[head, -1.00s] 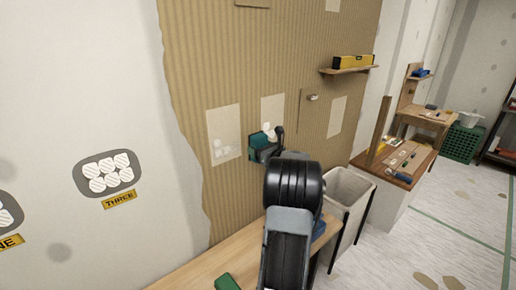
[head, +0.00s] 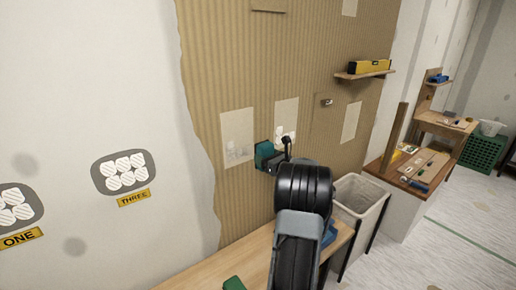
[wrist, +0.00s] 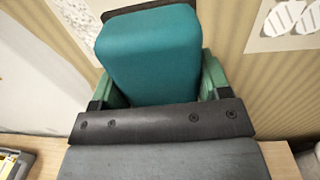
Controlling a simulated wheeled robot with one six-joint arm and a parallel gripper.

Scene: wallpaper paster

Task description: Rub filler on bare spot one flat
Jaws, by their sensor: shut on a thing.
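Bare spot one is a grey rounded patch (head: 35,205) with several white hatched lobes, cut by the left edge of the head view. A yellow plate reading ONE (head: 20,238) sits under it. My gripper (head: 277,163) is shut on a teal block (head: 264,154) with a dark edge. The block fills the upper middle of the wrist view (wrist: 150,55), between the green fingers. Gripper and block are in front of the ribbed brown wall, well to the right of spot one and apart from it.
A similar patch (head: 124,172) has a plate reading THREE (head: 134,198). A wooden bench (head: 225,265) runs below my arm, with a green object (head: 234,284) at its front. A pale bin (head: 358,200) stands right of it. A shelf (head: 364,74) holds a yellow level (head: 369,66).

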